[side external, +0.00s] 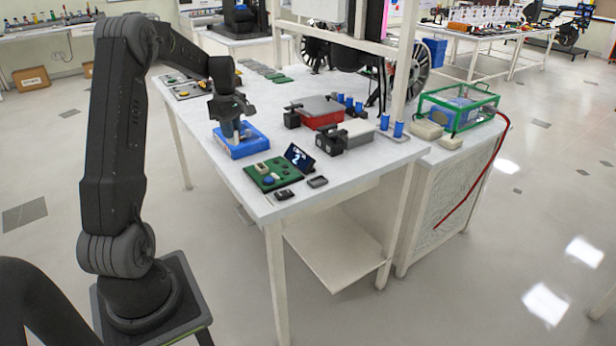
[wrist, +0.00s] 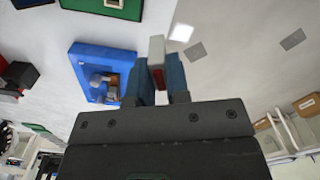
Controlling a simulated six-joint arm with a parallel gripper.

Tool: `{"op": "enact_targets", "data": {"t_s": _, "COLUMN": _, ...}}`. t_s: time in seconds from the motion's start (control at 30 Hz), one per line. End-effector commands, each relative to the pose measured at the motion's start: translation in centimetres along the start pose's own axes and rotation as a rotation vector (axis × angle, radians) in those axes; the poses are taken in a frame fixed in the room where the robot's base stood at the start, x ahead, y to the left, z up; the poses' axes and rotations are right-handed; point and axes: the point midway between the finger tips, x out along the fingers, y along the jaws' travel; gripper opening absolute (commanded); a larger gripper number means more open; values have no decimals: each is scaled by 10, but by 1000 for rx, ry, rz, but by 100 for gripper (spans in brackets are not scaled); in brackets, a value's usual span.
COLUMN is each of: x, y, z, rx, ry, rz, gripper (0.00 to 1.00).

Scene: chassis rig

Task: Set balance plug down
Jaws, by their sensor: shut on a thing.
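My gripper (wrist: 160,78) is shut on a small pale grey block with a red edge, which appears to be the balance plug (wrist: 157,48), held upright between its two blue-grey fingers. In the side view, my gripper (side external: 234,130) points down at the blue tray (side external: 252,151) near the table's left edge; the plug cannot be made out there. In the wrist view the blue tray (wrist: 82,58) lies left of the fingers, with small grey and brown parts in it. I cannot tell whether the plug touches the tray.
A green board (side external: 262,184) with small parts lies in front of the tray, with a small dark display (side external: 299,158) beside it. A red box (side external: 318,120) and a black-and-grey device (side external: 345,135) stand to the right. White table surface is bare between them.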

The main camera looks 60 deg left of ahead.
Motion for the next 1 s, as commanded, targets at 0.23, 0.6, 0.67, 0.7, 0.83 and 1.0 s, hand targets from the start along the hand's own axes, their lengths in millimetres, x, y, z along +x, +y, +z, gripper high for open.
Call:
{"op": "enact_targets", "data": {"t_s": 0.23, "x": 2, "y": 24, "z": 39, "rx": -395, "ry": 1, "rz": 1, "gripper": 0}}
{"op": "enact_targets", "data": {"t_s": 0.6, "x": 4, "y": 49, "z": 95, "rx": -955, "ry": 1, "rz": 0, "gripper": 0}}
{"op": "enact_targets", "data": {"t_s": 0.67, "x": 4, "y": 51, "z": 102, "rx": -1018, "ry": 1, "rz": 0, "gripper": 0}}
{"op": "enact_targets", "data": {"t_s": 0.7, "x": 4, "y": 52, "z": 105, "rx": -1055, "ry": 1, "rz": 0, "gripper": 0}}
{"op": "enact_targets", "data": {"t_s": 0.83, "x": 5, "y": 55, "z": 113, "rx": -1133, "ry": 1, "rz": 1, "gripper": 0}}
{"op": "enact_targets", "data": {"t_s": 1.0, "x": 15, "y": 63, "z": 130, "rx": -1161, "ry": 2, "rz": -1, "gripper": 0}}
